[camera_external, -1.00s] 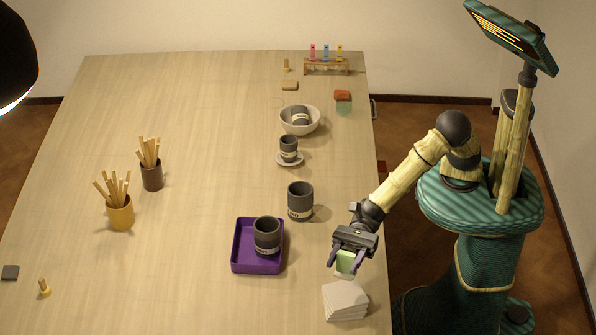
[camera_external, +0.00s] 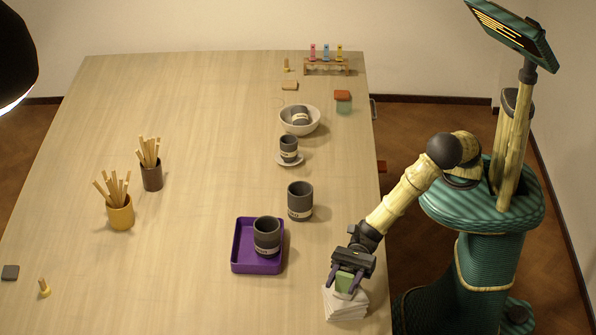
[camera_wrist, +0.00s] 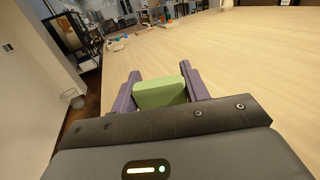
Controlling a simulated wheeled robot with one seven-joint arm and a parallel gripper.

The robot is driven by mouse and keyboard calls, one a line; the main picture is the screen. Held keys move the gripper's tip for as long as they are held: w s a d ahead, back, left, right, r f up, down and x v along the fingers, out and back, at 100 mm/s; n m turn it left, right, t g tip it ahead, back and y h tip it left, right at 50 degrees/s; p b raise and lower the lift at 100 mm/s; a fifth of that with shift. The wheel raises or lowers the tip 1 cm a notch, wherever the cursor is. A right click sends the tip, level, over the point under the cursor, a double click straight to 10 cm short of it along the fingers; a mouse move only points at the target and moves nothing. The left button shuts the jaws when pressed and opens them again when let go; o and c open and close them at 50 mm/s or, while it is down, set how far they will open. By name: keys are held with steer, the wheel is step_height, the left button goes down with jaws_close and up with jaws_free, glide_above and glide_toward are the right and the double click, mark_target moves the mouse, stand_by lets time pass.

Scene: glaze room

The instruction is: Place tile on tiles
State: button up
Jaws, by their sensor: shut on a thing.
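A green tile (camera_external: 344,283) is between the purple fingers of my gripper (camera_external: 346,286), which is shut on it. In the wrist view the light green tile (camera_wrist: 160,95) stands tilted between the two fingers of my gripper (camera_wrist: 164,92). The stack of white tiles (camera_external: 346,307) is near the table's right edge in the external view. The gripper and green tile are right over the back part of the stack. I cannot tell if the green tile touches it. The stack does not show in the wrist view.
A purple tray (camera_external: 258,268) holding a dark cup (camera_external: 267,233) is left of the gripper. Another dark cup (camera_external: 300,200) stands behind it. A white bowl (camera_external: 300,120) is farther back. The table (camera_external: 200,200) is bare in the middle.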

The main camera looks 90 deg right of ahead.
steer(key=shift+f, duration=0.15)
steer(key=o, duration=1)
steer(key=shift+o, duration=0.2)
steer(key=shift+r, duration=0.2)
steer(key=shift+d, duration=0.15)
steer(key=b+v, duration=0.2)
steer(key=v, duration=0.9)
steer(key=shift+s+d+b, duration=0.2)
steer(key=shift+d+b, duration=0.15)
steer(key=shift+b, duration=0.05)
